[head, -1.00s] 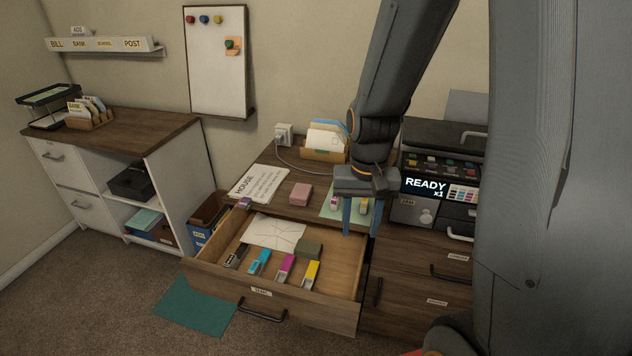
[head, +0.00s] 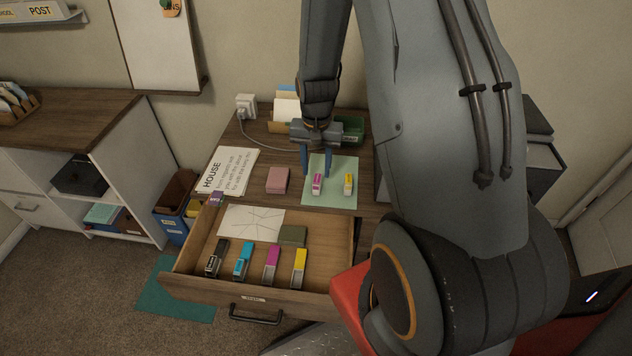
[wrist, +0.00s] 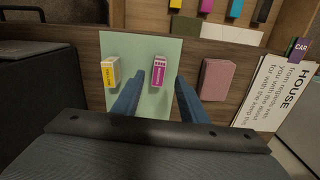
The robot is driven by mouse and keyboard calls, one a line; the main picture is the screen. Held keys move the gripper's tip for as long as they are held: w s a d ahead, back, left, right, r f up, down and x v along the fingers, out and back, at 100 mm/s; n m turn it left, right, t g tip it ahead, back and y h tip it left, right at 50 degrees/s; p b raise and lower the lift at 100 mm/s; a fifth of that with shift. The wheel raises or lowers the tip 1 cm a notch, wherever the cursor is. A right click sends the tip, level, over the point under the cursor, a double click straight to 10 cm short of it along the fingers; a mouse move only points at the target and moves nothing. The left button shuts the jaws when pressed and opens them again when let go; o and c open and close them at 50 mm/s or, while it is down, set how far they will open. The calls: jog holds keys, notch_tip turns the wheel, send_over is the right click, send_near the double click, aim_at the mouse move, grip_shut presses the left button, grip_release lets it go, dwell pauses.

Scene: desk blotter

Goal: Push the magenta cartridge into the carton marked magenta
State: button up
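A magenta cartridge (head: 318,184) with a pale label stands on the pale green mat (head: 335,198) on the desk top; it also shows in the wrist view (wrist: 159,72). My gripper (head: 315,174) is open and empty, pointing down over the mat. In the wrist view its blue fingers (wrist: 160,78) appear either side of the magenta cartridge; I cannot tell whether they touch it. In the open drawer below, a magenta carton (head: 271,264) with a pale front end lies between a cyan carton (head: 243,260) and a yellow carton (head: 299,267). Its marking is not readable.
A yellow cartridge (head: 348,183) stands close beside the magenta one. A pink block (head: 277,180) and HOUSE sheet (head: 228,168) lie left of the mat. The drawer (head: 340,240) also holds a black carton (head: 216,258), paper (head: 250,222) and an olive block (head: 293,236).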

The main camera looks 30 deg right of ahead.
aim_at(317, 179)
jog(key=shift+d+f+p, duration=0.15)
jog(key=shift+f+p, duration=0.8)
jog(key=shift+f, duration=1.7)
grip_shut()
